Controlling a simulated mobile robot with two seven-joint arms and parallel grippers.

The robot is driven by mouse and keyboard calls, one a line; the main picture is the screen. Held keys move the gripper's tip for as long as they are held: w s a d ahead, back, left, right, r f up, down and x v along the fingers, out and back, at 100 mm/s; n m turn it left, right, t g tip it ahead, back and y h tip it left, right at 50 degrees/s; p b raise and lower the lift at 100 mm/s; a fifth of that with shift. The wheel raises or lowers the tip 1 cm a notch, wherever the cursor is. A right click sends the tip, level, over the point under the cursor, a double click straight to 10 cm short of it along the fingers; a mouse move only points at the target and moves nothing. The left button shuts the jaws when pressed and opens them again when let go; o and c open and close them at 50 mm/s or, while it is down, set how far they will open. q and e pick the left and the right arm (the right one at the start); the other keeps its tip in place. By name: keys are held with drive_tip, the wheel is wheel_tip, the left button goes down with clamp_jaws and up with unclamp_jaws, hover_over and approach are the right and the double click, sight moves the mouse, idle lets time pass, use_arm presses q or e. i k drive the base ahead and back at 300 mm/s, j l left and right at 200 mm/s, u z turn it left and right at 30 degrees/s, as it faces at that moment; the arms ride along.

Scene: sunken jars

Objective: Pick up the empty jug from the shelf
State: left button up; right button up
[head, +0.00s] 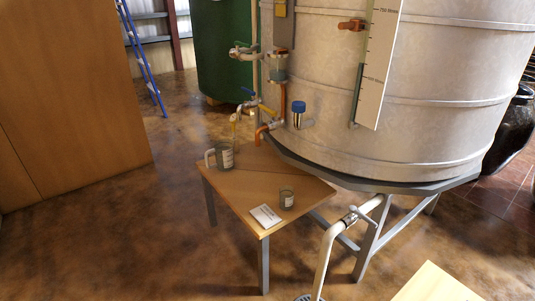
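A grey jug (224,156) with a pale label and a pale handle on its left stands upright on a small wooden table or shelf (235,190). It is near the back left edge, below and left of a tap. I cannot see whether it is empty. Neither of my grippers is in view.
A small labelled cup (286,198) and a white card (265,215) are on the table's front right. A large metal tank (430,110) with taps (270,128) stands behind. A white pipe (324,258) runs down at right. Floor (120,240) to the left is clear.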

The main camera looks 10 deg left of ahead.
sight(221, 157)
drive_tip(key=u, duration=0.75)
drive_tip(key=z, duration=0.4)
drive_tip(key=i+j+z, duration=0.65)
drive_tip(key=j+z, duration=0.15)
drive_tip(key=i+j+z, duration=0.1)
drive_tip(key=j, duration=0.25)
drive_tip(key=i+j, duration=0.25)
drive_tip(key=i+j+z, duration=0.15)
drive_tip(key=j, duration=0.3)
drive_tip(key=i+j, duration=0.15)
drive_tip(key=j, duration=0.2)
drive_tip(key=i+j, duration=0.1)
drive_tip(key=j, duration=0.2)
drive_tip(key=i+j, duration=0.15)
drive_tip(key=j, duration=0.2)
drive_tip(key=i+j, duration=0.1)
drive_tip(key=j, duration=0.25)
drive_tip(key=i+j, duration=0.15)
drive_tip(key=j, duration=0.2)
